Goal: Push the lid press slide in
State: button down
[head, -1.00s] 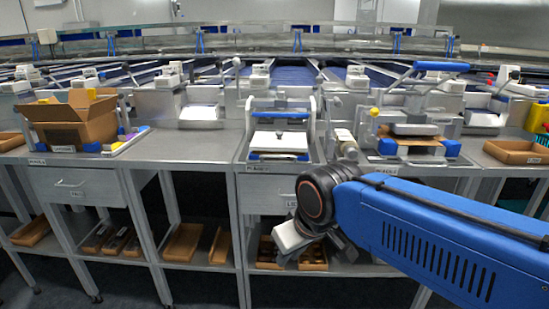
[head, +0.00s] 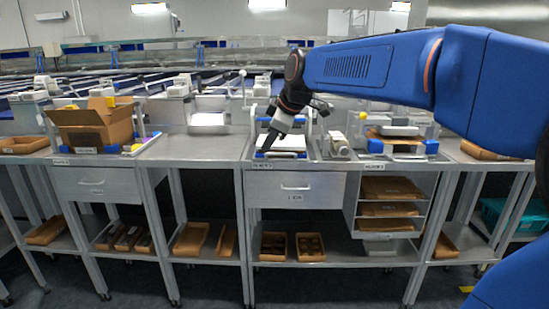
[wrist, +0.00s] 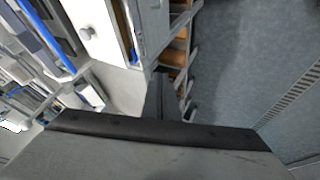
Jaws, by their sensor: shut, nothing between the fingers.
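The press station (head: 300,112) with white side frames stands at the front of the middle bench, and I take it for the lid press. Its slide, a white plate (head: 290,142) with blue blocks below, sits low at the bench's front edge. My gripper (head: 266,150) is shut and empty, pointing down over the left front part of the plate. My gripper and arm hide part of the frame. I cannot tell whether the fingertips touch the slide. In the wrist view my gripper's grey body and dark edge (wrist: 160,130) fill the bottom; a white part with blue edging (wrist: 97,28) shows above.
A white roller-like device (head: 338,145) stands close to the right of the press. Farther right is a blue-cornered station (head: 403,147). An open cardboard box (head: 92,125) stands on the left bench. A drawer (head: 295,188) is under the press; floor in front is clear.

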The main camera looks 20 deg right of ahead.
aim_at(264, 135)
jog(key=w+f, duration=0.2)
jog(key=w, duration=0.1)
jog(key=w+f, duration=0.3)
jog(key=w+a+f, duration=0.1)
jog(key=w+f, duration=0.1)
jog(key=shift+w+f, duration=0.3)
jog(key=shift+w, duration=0.1)
jog(key=shift+w+d, duration=0.25)
jog(key=shift+w, duration=0.45)
jog(key=w+d, duration=0.1)
jog(key=w, duration=0.4)
jog(key=w+d, duration=0.2)
jog(key=w, duration=0.3)
jog(key=w+d, duration=0.2)
jog(key=w, duration=0.3)
jog(key=shift+w+d+r, duration=0.15)
jog(key=shift+w+r, duration=0.05)
